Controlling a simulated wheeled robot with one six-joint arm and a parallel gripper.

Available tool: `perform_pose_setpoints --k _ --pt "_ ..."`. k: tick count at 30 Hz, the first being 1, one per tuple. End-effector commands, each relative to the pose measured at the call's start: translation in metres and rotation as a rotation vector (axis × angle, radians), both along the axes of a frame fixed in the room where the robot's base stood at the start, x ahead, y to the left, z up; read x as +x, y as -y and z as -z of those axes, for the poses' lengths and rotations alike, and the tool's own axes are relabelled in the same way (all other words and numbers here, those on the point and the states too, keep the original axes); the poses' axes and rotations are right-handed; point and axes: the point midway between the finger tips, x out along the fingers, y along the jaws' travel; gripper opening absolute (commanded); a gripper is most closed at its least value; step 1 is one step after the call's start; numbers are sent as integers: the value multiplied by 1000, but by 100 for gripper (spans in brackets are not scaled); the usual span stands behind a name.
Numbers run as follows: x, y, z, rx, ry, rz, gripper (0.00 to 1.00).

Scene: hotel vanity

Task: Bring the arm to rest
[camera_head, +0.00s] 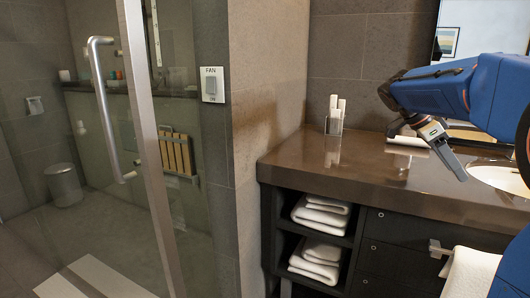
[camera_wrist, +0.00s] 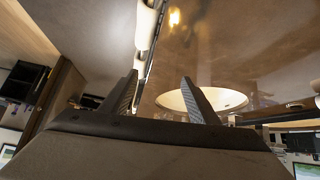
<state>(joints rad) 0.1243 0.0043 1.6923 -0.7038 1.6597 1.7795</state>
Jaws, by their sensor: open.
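My blue arm (camera_head: 430,90) reaches in from the right over the brown vanity counter (camera_head: 350,165) in the head view. My gripper (camera_head: 458,172) hangs at its end, pointing down and to the right, above the counter near the white basin (camera_head: 500,177). In the wrist view the two dark fingers of my gripper (camera_wrist: 160,84) stand apart with nothing held between them. The round pale basin (camera_wrist: 232,99) shows behind the right finger. The head view does not clearly show the gap between the fingertips.
A clear holder with white items (camera_head: 335,115) stands at the counter's back left. Folded white towels (camera_head: 320,215) fill the open shelves below. A towel (camera_head: 470,272) hangs at the front right. A glass shower door (camera_head: 150,140) stands left. The counter's left part is mostly clear.

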Motion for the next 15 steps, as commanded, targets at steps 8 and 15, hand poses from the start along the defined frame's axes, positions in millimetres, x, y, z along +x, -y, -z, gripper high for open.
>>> perform_pose_setpoints --k 8,15 --pt "-26 -22 13 103 -45 -171 55" --pt "-66 -56 38 237 -101 -446 55"
